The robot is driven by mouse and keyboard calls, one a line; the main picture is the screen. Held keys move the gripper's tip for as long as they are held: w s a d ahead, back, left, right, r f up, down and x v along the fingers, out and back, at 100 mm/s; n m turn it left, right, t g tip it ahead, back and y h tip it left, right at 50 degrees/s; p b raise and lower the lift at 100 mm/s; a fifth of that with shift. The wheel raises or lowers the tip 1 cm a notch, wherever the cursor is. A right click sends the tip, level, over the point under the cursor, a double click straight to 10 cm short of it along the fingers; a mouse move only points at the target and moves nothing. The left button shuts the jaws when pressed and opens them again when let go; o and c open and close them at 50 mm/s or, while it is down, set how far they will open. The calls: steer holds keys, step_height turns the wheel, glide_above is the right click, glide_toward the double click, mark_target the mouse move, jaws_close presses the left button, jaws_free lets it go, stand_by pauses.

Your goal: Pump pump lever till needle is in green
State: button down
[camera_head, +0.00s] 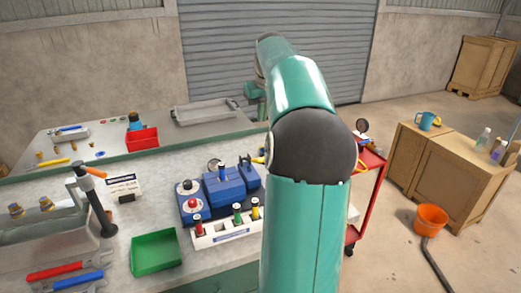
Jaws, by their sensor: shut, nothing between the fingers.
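A black upright post with an orange-tipped arm (91,171) stands by the grey trough at the left; I cannot tell if it is the pump lever. A blue unit (218,188) with dark knobs sits on the bench, with a small round dial (213,164) behind it. Another round gauge (362,125) stands above the red cart at the right. No needle or green zone is readable on either. My teal arm crosses the middle and hides part of the bench and cart. My gripper is not visible; the arm's far end is around the shutter base.
The bench holds a green tray (155,252), a red bin (142,139), a grey tray (207,110), wrenches (70,267) and a white rack (225,230). A red cart (368,190), wooden crates (455,185) and an orange bucket (430,220) stand right. Floor beyond is open.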

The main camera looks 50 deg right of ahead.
steer(key=x, duration=0.9)
steer(key=shift+f, duration=0.3)
steer(key=f, duration=0.2)
steer(key=s+f, duration=0.1)
steer(key=shift+s+a, duration=0.15)
steer(key=shift+a, duration=0.2)
steer(key=shift+f, duration=0.45)
steer(key=shift+s, duration=0.1)
